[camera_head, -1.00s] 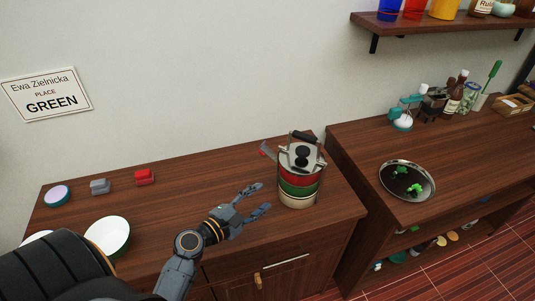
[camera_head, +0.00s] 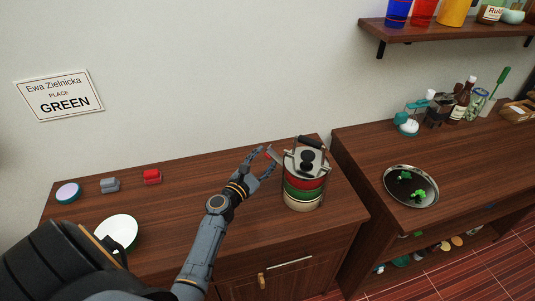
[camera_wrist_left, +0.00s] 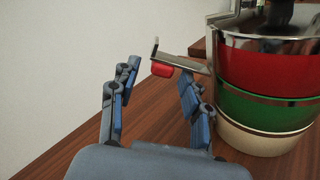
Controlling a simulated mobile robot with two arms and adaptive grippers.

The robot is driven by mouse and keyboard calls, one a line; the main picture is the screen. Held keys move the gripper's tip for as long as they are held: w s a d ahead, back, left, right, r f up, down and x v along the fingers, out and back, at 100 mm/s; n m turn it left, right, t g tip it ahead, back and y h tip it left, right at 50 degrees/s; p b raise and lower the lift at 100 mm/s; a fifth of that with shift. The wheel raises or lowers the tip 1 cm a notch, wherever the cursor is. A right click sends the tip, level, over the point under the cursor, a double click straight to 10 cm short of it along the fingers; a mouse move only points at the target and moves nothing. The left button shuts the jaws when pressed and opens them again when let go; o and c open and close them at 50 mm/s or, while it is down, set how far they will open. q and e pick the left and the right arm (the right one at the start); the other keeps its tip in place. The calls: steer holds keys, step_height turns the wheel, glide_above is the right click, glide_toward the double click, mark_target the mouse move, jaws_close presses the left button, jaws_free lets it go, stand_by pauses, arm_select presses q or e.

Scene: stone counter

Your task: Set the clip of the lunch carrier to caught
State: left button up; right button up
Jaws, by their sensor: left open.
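The lunch carrier (camera_head: 303,186) stands upright on the wooden counter, with red, green and cream tiers, a metal lid and a dark handle on top. It also shows at the right of the left wrist view (camera_wrist_left: 265,105). Its clip (camera_head: 272,153), a metal lever with a red tip, sticks out from the carrier's left side. In the left wrist view the clip (camera_wrist_left: 178,66) reaches out between and beyond my fingertips. My left gripper (camera_head: 258,165) is open, just left of the carrier, its fingers on either side of the clip's red end. My right gripper is not in view.
A white bowl (camera_head: 118,232), a red block (camera_head: 152,176), a grey block (camera_head: 110,185) and a round lidded tin (camera_head: 68,192) are on the counter's left. A round tray (camera_head: 411,186) with green pieces lies on the right counter, across a gap.

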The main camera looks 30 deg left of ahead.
arm_select(q)
steer(key=shift+w, duration=1.1)
jaws_close()
